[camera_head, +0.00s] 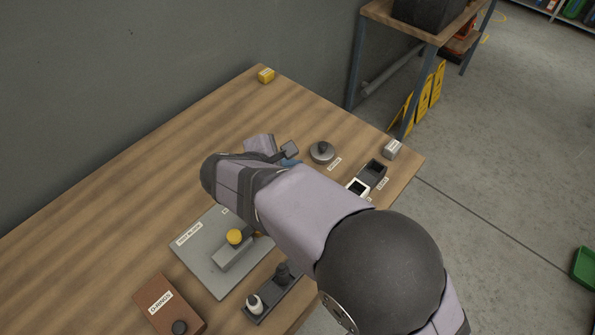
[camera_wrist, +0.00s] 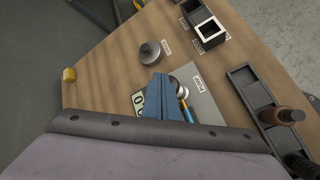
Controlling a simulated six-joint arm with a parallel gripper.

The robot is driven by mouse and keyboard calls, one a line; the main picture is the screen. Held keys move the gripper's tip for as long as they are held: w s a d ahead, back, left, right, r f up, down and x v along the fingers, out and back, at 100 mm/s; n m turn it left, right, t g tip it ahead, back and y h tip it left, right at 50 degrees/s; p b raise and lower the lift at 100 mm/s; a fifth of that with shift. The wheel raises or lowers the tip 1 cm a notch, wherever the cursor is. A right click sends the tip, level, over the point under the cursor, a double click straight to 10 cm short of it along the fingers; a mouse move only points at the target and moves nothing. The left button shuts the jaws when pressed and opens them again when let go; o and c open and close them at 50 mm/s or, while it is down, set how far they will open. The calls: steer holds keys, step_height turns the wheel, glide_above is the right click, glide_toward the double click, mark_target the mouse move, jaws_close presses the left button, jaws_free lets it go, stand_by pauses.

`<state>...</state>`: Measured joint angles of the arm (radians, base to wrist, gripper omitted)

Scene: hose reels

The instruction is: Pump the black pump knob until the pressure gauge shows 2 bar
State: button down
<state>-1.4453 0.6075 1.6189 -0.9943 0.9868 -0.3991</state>
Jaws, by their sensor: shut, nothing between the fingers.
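My gripper (camera_wrist: 158,84) shows as blue fingers, shut and empty, over a grey plate (camera_wrist: 205,105) labelled PUMP in the wrist view. In the head view only a bit of blue fingertip (camera_head: 291,162) shows past my arm. Right beside the fingers is a pale round part (camera_wrist: 182,92) with a blue and orange rod below it. On the other side a pale display (camera_wrist: 138,98) is partly covered, and I cannot read its value. I cannot clearly make out the black pump knob; the fingers and arm hide much of the plate.
A round grey base with a dark knob (camera_head: 322,150) stands behind the gripper. Square holders (camera_head: 372,173) and a small grey block (camera_head: 392,149) are near the right edge. A plate with a yellow knob (camera_head: 235,237), a brown box (camera_head: 166,303) and a dark tray (camera_head: 270,299) are in front.

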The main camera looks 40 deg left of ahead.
steer(key=shift+f+b, duration=0.95)
steer(key=shift+f, duration=0.4)
stand_by(1.4)
steer(key=shift+r, duration=0.2)
steer(key=shift+r+p, duration=1.35)
steer(key=shift+r, duration=0.25)
steer(key=shift+r+p, duration=1.95)
steer(key=shift+r, duration=0.55)
stand_by(0.9)
